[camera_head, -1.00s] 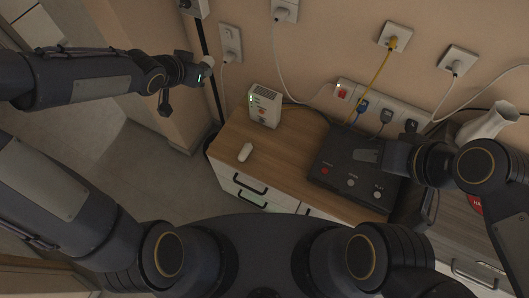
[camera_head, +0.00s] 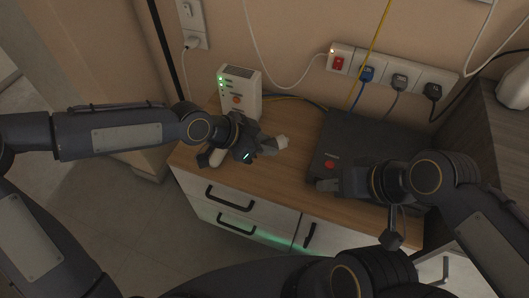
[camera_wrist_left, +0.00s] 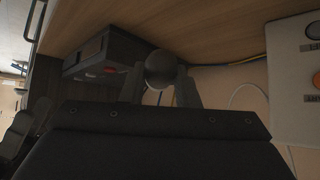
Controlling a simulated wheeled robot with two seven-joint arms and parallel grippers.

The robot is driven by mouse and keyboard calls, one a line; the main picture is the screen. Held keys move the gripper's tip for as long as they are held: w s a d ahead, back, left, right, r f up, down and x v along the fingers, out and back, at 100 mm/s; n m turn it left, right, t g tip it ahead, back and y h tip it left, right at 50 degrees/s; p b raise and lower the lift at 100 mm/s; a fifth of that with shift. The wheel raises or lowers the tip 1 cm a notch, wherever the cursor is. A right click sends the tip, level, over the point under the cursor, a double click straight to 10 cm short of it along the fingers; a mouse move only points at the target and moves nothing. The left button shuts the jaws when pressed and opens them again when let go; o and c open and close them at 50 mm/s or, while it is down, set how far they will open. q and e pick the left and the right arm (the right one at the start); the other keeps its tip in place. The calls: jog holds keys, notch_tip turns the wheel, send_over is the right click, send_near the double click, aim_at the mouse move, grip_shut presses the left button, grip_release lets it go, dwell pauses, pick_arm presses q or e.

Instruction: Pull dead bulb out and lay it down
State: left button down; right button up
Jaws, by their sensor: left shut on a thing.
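My left gripper (camera_head: 270,146) is over the wooden cabinet top, in front of the white box. It is shut on a small rounded bulb (camera_head: 281,142), pale at its end in the head view. In the left wrist view the bulb (camera_wrist_left: 160,68) shows as a dark ball between the two fingers (camera_wrist_left: 160,88). I cannot tell whether it touches the wood. A small white object (camera_head: 218,157) lies near the cabinet's left front edge, partly hidden by the left gripper. My right gripper (camera_head: 328,185) is over the dark box's front edge; its jaw opening is unclear.
The wooden cabinet top (camera_head: 290,172) has bare room between the white box (camera_head: 240,92) with green lights and the black box (camera_head: 345,140). A socket strip (camera_head: 385,72) with plugs and cables runs along the wall. A pale vase (camera_head: 514,85) stands at the right.

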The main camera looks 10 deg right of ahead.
pick_arm(q)
jog(key=shift+r, duration=0.1)
dwell(0.3)
jog(key=shift+a+r+p, duration=0.25)
jog(key=shift+a+p, duration=0.05)
jog(key=shift+p, duration=0.65)
notch_tip(320, 180, down, 8)
jog(key=b, duration=0.6)
jog(key=c, duration=1)
grip_release()
jog(key=shift+c, duration=0.2)
jog(key=shift+a, duration=0.1)
jog(key=shift+r, duration=0.1)
